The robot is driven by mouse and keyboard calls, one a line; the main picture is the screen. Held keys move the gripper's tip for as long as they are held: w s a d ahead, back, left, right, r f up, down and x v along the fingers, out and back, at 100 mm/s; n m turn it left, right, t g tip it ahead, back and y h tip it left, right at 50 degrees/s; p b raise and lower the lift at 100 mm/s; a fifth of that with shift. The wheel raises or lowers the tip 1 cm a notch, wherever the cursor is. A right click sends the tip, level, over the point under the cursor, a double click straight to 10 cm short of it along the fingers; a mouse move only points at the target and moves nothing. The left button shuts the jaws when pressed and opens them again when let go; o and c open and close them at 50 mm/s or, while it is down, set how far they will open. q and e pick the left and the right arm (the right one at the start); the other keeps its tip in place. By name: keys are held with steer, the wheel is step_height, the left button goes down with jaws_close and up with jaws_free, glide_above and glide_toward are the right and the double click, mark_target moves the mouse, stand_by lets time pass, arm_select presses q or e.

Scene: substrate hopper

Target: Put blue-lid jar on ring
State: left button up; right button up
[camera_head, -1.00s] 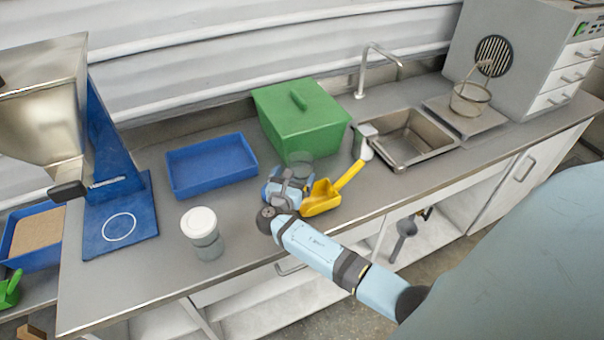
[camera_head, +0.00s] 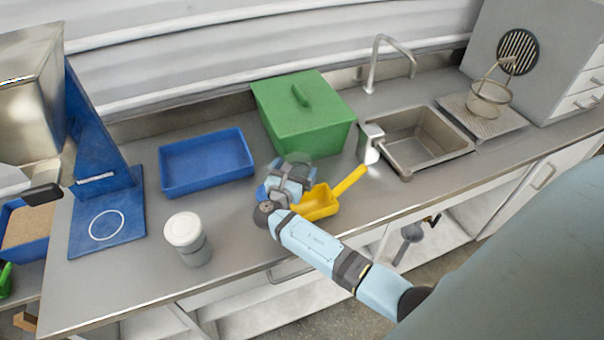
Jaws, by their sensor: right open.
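The ring is a white circle (camera_head: 106,225) on the blue base plate of the hopper stand, at the left of the counter. Nothing stands on it. My right gripper (camera_head: 291,178) is open, low over the counter in front of the green bin. A clear, rounded vessel (camera_head: 298,158) shows just behind it, and blue patches show beside the fingers. This may be the blue-lid jar, but my gripper hides most of it and I cannot tell its lid clearly. A white-lid jar (camera_head: 187,238) stands upright near the front edge. My left gripper is not in view.
A yellow scoop (camera_head: 316,202) lies close to the right of my gripper. A blue tray (camera_head: 206,163) and a green lidded bin (camera_head: 303,115) stand behind. The sink (camera_head: 425,140) is at right. The metal hopper (camera_head: 30,105) overhangs the left end.

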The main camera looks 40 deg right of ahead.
steer(key=shift+w+d, duration=0.1)
steer(key=shift+d, duration=0.1)
steer(key=shift+a, duration=0.15)
steer(key=shift+c, duration=0.2)
steer(key=c, duration=1.2)
